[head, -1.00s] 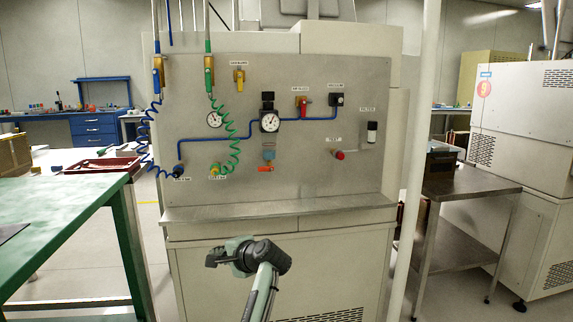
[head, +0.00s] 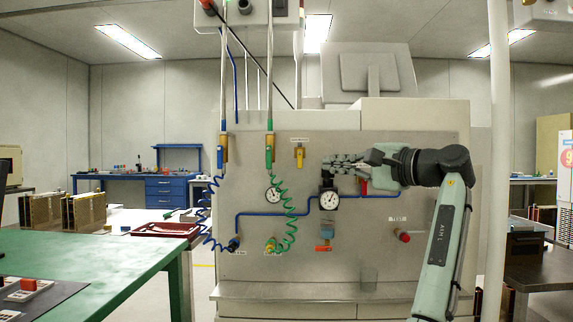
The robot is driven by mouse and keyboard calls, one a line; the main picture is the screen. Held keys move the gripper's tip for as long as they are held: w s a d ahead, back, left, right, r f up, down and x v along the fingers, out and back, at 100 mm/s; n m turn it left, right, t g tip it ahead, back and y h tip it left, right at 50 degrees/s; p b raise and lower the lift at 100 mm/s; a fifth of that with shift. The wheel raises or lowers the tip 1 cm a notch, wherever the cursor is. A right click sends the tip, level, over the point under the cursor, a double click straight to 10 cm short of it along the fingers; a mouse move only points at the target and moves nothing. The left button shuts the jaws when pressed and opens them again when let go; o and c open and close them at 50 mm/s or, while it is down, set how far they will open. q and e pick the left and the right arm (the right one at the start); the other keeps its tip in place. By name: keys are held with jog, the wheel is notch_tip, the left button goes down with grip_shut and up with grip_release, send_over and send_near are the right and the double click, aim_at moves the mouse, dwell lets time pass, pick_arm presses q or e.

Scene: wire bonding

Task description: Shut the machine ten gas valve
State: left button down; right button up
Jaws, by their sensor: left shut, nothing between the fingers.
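The grey panel (head: 340,275) on the machine carries several valves and gauges. Their small labels cannot be read, so I cannot tell which is the gas valve. A yellow valve handle (head: 299,157) hangs upright near the top. A red handle (head: 364,187) to its right is partly hidden by my left gripper (head: 328,165). This gripper is shut and empty, its fingers pointing left in front of the panel, above the round gauge (head: 327,204). An orange-red lever (head: 325,248) lies level below the gauge. My right gripper is not in view.
Blue (head: 206,215) and green (head: 288,220) coiled hoses hang at the panel's left. A red knob (head: 404,236) sits at the right. A green table (head: 90,255) stands at left front, a dark bench (head: 540,270) at right. A pale post (head: 497,150) stands right of the panel.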

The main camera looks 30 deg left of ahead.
pick_arm(q)
jog(key=p, duration=0.1)
send_near(269, 157)
jog(key=w+a+f, duration=0.1)
jog(key=w+a, duration=0.1)
jog(key=w, duration=0.3)
jog(key=a, duration=0.1)
jog(key=s+a, duration=0.2)
jog(key=a, duration=0.1)
jog(key=shift+f, duration=0.2)
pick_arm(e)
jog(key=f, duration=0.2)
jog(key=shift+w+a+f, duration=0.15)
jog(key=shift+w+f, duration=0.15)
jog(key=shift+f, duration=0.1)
pick_arm(q)
jog(key=shift+a+f+m, duration=0.1)
jog(key=shift+f+m, duration=0.05)
jog(key=shift+m, duration=0.25)
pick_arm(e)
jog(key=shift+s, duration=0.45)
